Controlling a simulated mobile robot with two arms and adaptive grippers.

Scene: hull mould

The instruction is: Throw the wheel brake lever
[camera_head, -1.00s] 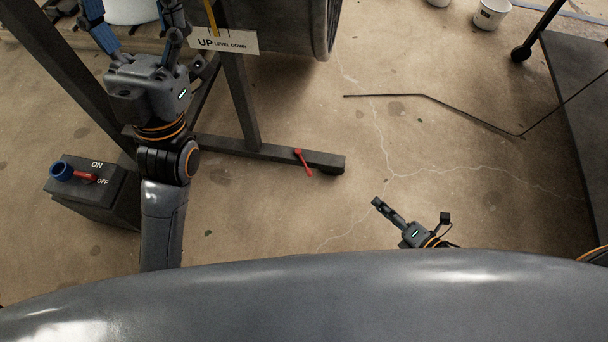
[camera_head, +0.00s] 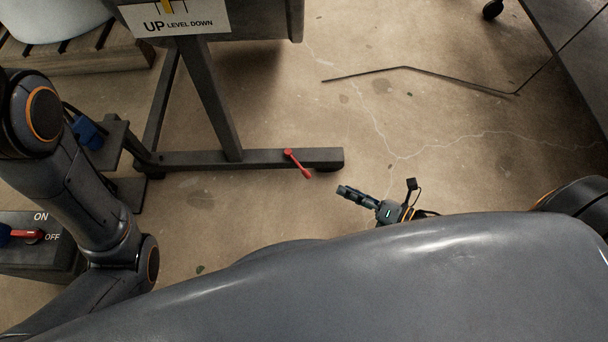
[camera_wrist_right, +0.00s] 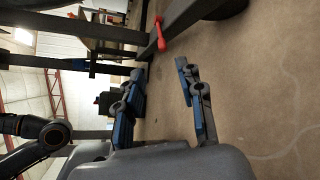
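The wheel brake lever (camera_head: 298,163) is a small red lever on the dark foot bar of the stand, its handle slanting down to the right. It also shows in the right wrist view (camera_wrist_right: 160,34), beyond the fingertips. My right gripper (camera_head: 345,191) is low, right of and nearer than the lever, apart from it. In the right wrist view its blue-padded fingers (camera_wrist_right: 158,75) are spread and empty. My left arm comes in at the left. A blue part (camera_head: 88,132) beside it may be its gripper, but it is mostly hidden.
The stand's foot bar (camera_head: 245,158) crosses the floor. A sign (camera_head: 180,17) reads UP, LEVEL, DOWN. A box with an ON/OFF switch (camera_head: 33,237) stands at left. A thin dark rod (camera_head: 405,68) lies across the right. Floor around my right gripper is clear.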

